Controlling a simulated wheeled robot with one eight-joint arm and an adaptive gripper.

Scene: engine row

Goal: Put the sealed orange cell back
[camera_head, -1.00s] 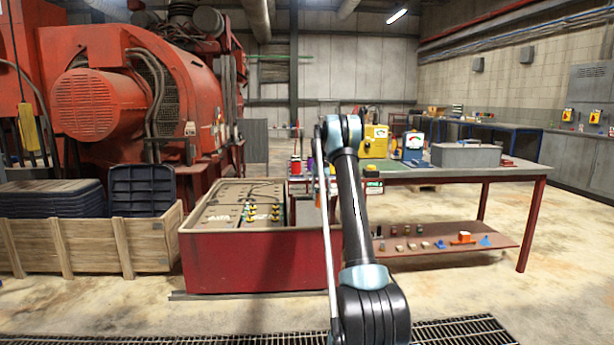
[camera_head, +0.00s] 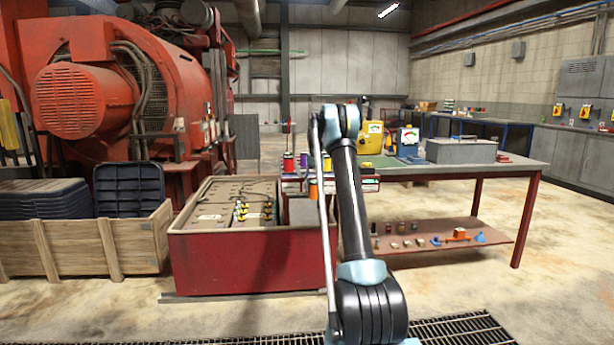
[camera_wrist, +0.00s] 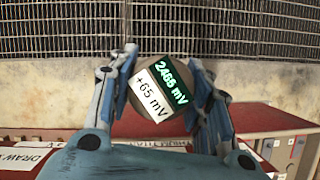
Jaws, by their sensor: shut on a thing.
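In the wrist view, my gripper (camera_wrist: 160,88) is shut on a cylindrical cell (camera_wrist: 158,90), seen end on. Its end bears a dark display reading 2465 mV in green and a white label reading +65 mV. A finger presses each side; the cell's side colour is hidden there. In the head view, my arm hides the gripper. A small orange cylinder (camera_head: 313,189) shows left of my arm, in front of the bench end; I cannot tell for certain that it is the held cell. Coloured cylinders, one orange-red (camera_head: 289,163) and one purple (camera_head: 304,160), stand on a rack behind.
A red battery box (camera_head: 250,264) with yellow-black terminals stands left of my arm. A wooden crate (camera_head: 80,246) is farther left. The workbench (camera_head: 500,173) at right carries meters and a grey bin (camera_head: 460,151). A floor grating (camera_head: 450,330) lies in front; floor at right is clear.

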